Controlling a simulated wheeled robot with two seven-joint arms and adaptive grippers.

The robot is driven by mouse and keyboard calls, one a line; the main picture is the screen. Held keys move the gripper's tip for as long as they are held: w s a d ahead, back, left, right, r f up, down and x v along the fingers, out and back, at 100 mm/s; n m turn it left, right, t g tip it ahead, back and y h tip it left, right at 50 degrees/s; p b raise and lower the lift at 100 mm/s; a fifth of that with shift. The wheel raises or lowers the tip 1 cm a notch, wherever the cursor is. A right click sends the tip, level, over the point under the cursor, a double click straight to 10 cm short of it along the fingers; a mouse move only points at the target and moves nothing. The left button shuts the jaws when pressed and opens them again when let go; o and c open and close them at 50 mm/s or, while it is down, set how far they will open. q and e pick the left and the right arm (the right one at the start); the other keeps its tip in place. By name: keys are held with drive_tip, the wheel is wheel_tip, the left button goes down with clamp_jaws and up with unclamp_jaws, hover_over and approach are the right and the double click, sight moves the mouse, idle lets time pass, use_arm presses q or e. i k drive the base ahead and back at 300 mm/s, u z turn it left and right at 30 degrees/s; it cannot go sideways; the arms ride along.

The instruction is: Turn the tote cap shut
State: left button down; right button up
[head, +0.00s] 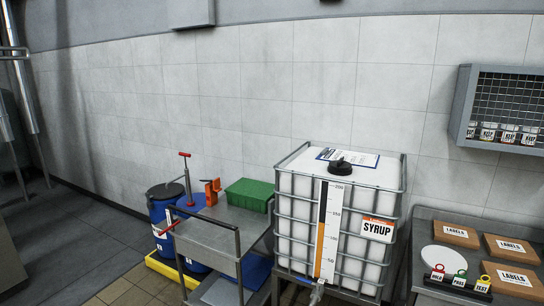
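A white caged tote (346,229) labelled SYRUP stands right of centre in the head view. Its black cap (340,167) sits on the top near the front edge, with a raised grip. From here I cannot tell how far the cap is turned. A clipboard with a paper (349,157) lies on the tote top behind the cap. A level scale (328,232) runs down the tote's front, above a small outlet valve (317,292). Neither of my grippers is in view.
Left of the tote stands a metal cart (232,217) with a green bin (249,195) and an orange item (212,191). Blue drums (165,222) stand on a yellow pallet (168,267). A table (438,222) with label boxes (456,235) is at right, below a wall cabinet (465,105).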

sight(341, 165)
drive_tip(key=u, duration=0.55)
drive_tip(key=i, duration=1.85)
drive_tip(key=z, duration=0.3)
